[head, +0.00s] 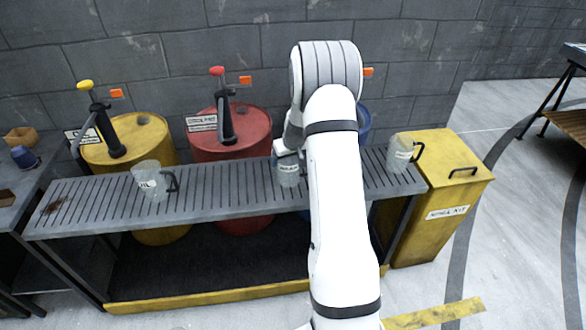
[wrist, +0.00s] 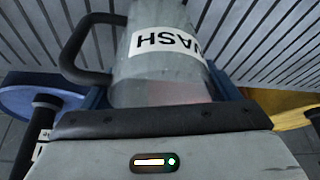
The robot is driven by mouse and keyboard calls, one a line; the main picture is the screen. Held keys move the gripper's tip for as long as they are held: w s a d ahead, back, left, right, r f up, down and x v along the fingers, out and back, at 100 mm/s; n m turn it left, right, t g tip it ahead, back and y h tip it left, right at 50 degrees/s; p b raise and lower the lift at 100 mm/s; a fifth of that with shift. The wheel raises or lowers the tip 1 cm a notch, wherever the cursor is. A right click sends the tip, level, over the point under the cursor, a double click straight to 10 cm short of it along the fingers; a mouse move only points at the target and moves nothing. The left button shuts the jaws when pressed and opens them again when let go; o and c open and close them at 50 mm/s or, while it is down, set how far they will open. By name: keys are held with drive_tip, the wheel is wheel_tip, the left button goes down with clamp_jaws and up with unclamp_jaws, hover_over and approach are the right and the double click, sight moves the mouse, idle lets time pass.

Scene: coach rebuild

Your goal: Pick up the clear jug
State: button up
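Three see-through grey jugs with dark handles and white labels stand on the slatted bench (head: 225,192). The left jug (head: 150,182) and the right jug (head: 399,155) stand clear of my arm. The middle jug (head: 289,176) is at my gripper (head: 288,156), partly hidden by it. In the wrist view this jug (wrist: 160,85) fills the space between the blue fingers of my gripper (wrist: 160,92); its label reads WASH upside down, and its handle is at the left. The fingers lie close along both sides; I cannot tell whether they press on it.
A yellow drum (head: 128,142) and a red drum (head: 250,143) with hand pumps stand behind the bench; a blue drum (head: 363,122) is mostly hidden by my arm. A yellow spill-kit bin (head: 440,185) stands at the bench's right end. Open floor lies farther right.

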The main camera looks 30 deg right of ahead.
drive_tip(key=c, duration=0.5)
